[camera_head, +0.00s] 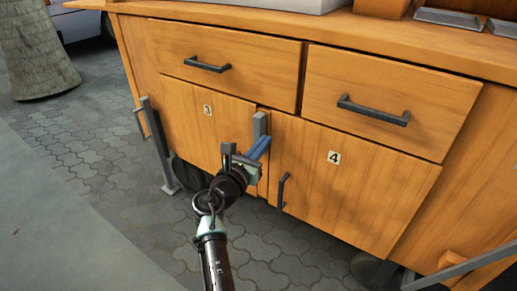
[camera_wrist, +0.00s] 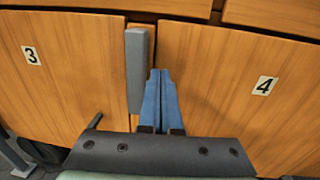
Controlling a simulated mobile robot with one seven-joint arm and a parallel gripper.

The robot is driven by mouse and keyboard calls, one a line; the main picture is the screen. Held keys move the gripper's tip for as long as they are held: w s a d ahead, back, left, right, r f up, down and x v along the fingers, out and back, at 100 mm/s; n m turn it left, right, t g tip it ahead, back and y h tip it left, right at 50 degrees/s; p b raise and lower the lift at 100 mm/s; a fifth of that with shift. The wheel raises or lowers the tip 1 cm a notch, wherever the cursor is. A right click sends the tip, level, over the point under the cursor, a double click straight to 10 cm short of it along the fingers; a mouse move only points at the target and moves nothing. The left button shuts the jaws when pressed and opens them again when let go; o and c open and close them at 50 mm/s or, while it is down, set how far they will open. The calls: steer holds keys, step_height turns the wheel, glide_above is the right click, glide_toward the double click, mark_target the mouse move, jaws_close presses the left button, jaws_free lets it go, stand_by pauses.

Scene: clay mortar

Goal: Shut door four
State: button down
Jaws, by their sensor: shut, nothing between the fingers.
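Door four (camera_head: 350,185) is the orange wooden panel at the lower right of the cabinet, with a "4" label and a dark upright handle (camera_head: 283,190) near its left edge. It looks flush or nearly flush with the front; I cannot tell whether a small gap is left. It fills the right side of the wrist view (camera_wrist: 225,85). My gripper (camera_head: 264,143) is in front of the door's left edge. Its blue fingers (camera_wrist: 160,75) are together and empty, pointing at the left edge of door four. Whether they touch it is unclear.
Door three (camera_head: 200,118) is left of door four, with a grey upright bar (camera_head: 260,124) between them, close to my fingers. Two drawers (camera_head: 390,95) with dark handles sit above. A grey metal leg (camera_head: 160,150) stands at left. Paving (camera_head: 90,150) is clear at left.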

steer(key=a+p+v, duration=0.1)
steer(key=p+v, duration=0.4)
steer(key=v, duration=0.6)
steer(key=shift+w+a, duration=0.2)
steer(key=shift+w, duration=0.15)
